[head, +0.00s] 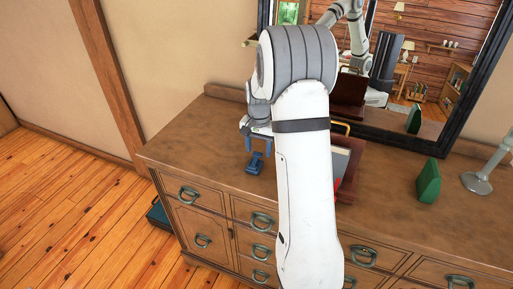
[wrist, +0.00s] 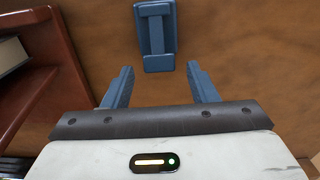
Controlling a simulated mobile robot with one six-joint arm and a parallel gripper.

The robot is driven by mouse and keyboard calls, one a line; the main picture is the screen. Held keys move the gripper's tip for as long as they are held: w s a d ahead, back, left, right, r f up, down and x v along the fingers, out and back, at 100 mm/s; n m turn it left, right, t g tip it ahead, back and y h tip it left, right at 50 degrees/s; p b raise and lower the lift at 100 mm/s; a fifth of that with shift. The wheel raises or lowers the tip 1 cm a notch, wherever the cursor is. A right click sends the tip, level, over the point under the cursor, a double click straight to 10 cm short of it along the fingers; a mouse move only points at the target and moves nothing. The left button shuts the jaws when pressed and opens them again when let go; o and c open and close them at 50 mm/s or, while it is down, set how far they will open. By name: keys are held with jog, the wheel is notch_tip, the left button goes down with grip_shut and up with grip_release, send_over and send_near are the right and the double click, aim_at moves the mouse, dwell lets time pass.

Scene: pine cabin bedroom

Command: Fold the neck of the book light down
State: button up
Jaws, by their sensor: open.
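The book light is a small blue piece that stands on the brown dresser top (head: 218,148), near its left end, in the head view (head: 256,164). In the wrist view the book light (wrist: 155,38) lies just beyond my fingertips, with a narrower bar along its middle. I cannot tell the angle of its neck. My gripper (head: 259,149) is open and empty, pointing down just above and behind the book light. In the wrist view its two blue fingers (wrist: 160,70) are apart, with the light's near edge between and ahead of their tips, not gripped.
A reddish-brown wooden rack (wrist: 75,50) holding books stands close on the left in the wrist view. In the head view my arm partly hides it (head: 348,160). A green wedge (head: 429,181), a lamp stand (head: 480,178) and a mirror (head: 440,140) are to the right.

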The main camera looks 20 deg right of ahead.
jog(key=shift+f, duration=0.3)
jog(key=c, duration=1)
jog(key=shift+p, duration=0.45)
jog(key=shift+w+d+f+g+y+p, duration=0.15)
jog(key=shift+f+g+y+p, duration=0.2)
jog(key=shift+g+y, duration=0.25)
jog(key=o, duration=1)
